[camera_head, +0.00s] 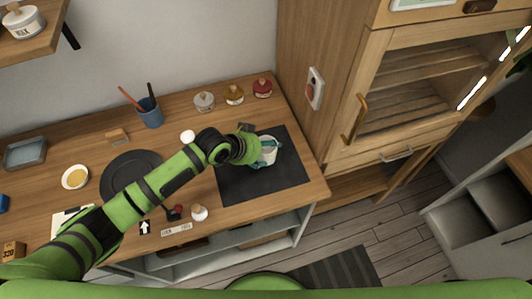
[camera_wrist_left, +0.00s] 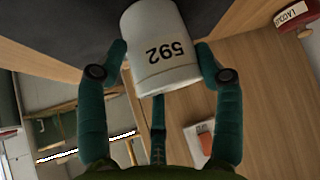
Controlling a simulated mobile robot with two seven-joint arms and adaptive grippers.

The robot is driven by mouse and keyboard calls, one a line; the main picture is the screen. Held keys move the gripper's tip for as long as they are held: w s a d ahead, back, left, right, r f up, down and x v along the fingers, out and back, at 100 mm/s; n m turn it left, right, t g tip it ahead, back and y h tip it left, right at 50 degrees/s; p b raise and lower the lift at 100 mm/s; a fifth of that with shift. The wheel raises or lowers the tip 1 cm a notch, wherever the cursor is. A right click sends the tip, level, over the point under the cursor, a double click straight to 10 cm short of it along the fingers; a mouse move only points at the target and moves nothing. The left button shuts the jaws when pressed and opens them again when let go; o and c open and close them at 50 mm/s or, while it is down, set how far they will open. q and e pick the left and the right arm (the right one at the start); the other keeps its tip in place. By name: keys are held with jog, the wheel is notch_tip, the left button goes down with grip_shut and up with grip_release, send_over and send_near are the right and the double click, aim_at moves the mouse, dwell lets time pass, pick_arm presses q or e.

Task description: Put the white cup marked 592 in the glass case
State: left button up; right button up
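The white cup (camera_head: 267,148) marked 592 is over the dark mat (camera_head: 291,175) on the wooden bench. In the left wrist view the cup (camera_wrist_left: 160,50) sits between the fingers of my left gripper (camera_wrist_left: 162,62), with the number 592 facing the camera. The fingers touch or nearly touch both sides of the cup; whether they grip it firmly is hard to tell. My left gripper in the head view (camera_head: 262,150) is around the cup. The glass case (camera_head: 420,85) stands to the right, its door shut, with wooden shelves behind the glass and a handle on its left side. My right gripper is not in view.
Several small jars (camera_head: 235,94) stand at the back of the bench. A blue pot (camera_head: 149,113) with tools and a dark round plate (camera_head: 132,176) are on the left. The cabinet's side panel (camera_head: 300,60) rises just right of the mat.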

pick_arm(q)
jog(key=shift+c, duration=0.7)
